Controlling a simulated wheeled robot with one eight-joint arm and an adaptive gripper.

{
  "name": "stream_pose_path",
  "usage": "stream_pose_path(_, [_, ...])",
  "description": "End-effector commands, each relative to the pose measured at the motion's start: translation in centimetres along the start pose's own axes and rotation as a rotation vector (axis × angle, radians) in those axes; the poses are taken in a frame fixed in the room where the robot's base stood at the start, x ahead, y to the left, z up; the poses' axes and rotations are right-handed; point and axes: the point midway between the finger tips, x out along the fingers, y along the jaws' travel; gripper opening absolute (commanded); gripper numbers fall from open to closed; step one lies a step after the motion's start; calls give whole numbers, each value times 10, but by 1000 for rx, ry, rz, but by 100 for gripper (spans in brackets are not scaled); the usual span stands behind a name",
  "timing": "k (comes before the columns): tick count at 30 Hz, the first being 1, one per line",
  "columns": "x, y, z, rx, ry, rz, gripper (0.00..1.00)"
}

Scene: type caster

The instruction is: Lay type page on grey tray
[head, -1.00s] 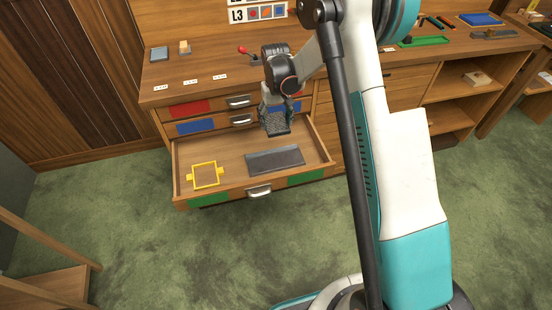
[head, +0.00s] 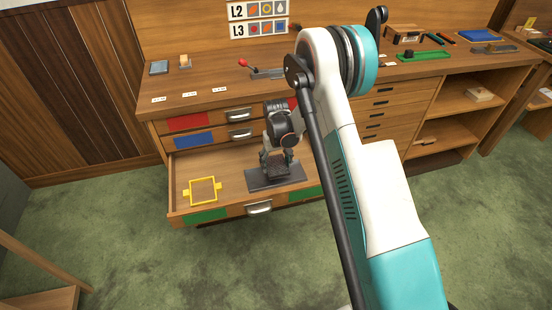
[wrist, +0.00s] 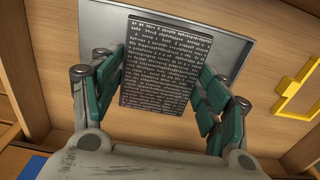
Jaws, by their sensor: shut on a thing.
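The type page (wrist: 166,62), a dark slab with rows of raised letters, is between the fingers of my gripper (wrist: 163,88) in the wrist view. My gripper is shut on it by its two sides. In the head view my gripper (head: 278,165) holds the type page (head: 278,172) over the grey tray (head: 291,181), a flat plate in the open drawer. In the wrist view the grey tray (wrist: 232,42) shows behind the page, which covers its middle. I cannot tell whether the page touches the tray.
The open drawer (head: 228,167) has a green-marked front. A yellow square frame (head: 203,191) lies in its left part, apart from the tray. Closed drawers with red (head: 190,121) and blue (head: 195,140) labels are above. The drawer floor between frame and tray is bare.

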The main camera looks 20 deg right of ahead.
Motion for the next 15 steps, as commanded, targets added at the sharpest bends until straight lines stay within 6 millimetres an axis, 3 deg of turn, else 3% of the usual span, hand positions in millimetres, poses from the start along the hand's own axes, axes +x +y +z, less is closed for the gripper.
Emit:
stream_pose_path(5, [7,0,0,0,0,0,2])
stream_pose_path(15, [44,0,0,0,0,0,2])
